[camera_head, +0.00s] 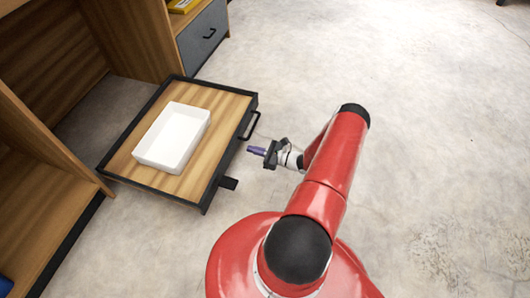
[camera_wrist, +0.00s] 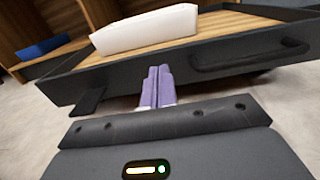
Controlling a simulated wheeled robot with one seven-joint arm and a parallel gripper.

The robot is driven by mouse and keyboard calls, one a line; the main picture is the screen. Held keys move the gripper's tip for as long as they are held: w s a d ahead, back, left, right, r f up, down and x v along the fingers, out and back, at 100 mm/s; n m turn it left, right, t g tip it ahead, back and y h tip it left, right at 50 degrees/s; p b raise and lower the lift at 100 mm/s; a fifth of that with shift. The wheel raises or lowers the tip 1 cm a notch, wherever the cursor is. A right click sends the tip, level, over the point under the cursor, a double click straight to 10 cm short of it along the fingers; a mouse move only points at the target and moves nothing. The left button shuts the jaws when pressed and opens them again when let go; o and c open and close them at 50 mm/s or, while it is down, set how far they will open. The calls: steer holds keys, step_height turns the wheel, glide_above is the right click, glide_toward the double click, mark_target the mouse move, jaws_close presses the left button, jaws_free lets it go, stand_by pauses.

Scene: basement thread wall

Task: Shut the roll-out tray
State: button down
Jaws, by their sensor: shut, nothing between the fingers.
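The roll-out tray (camera_head: 223,110) is pulled out from the wooden cabinet, with a wood base and a dark rim. Its dark front panel (camera_wrist: 125,80) with a black bar handle (camera_wrist: 250,58) faces me in the wrist view. The handle (camera_head: 250,126) also shows on the tray's right side in the head view. A white open box (camera_head: 173,138) sits on the tray. My gripper (camera_head: 249,150) is shut and empty, just in front of the tray's front panel. Its purple fingers (camera_wrist: 157,84) are together, beside the handle and pointing at the panel. Whether they touch it I cannot tell.
The wooden cabinet (camera_head: 35,150) stands at the left, with a grey drawer (camera_head: 203,36) at the top. A blue thing (camera_wrist: 45,46) lies on a shelf. The concrete floor (camera_head: 430,120) at right is clear.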

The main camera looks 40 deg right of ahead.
mark_target(232, 144)
steer(key=x, duration=0.6)
steer(key=shift+w+a, duration=0.1)
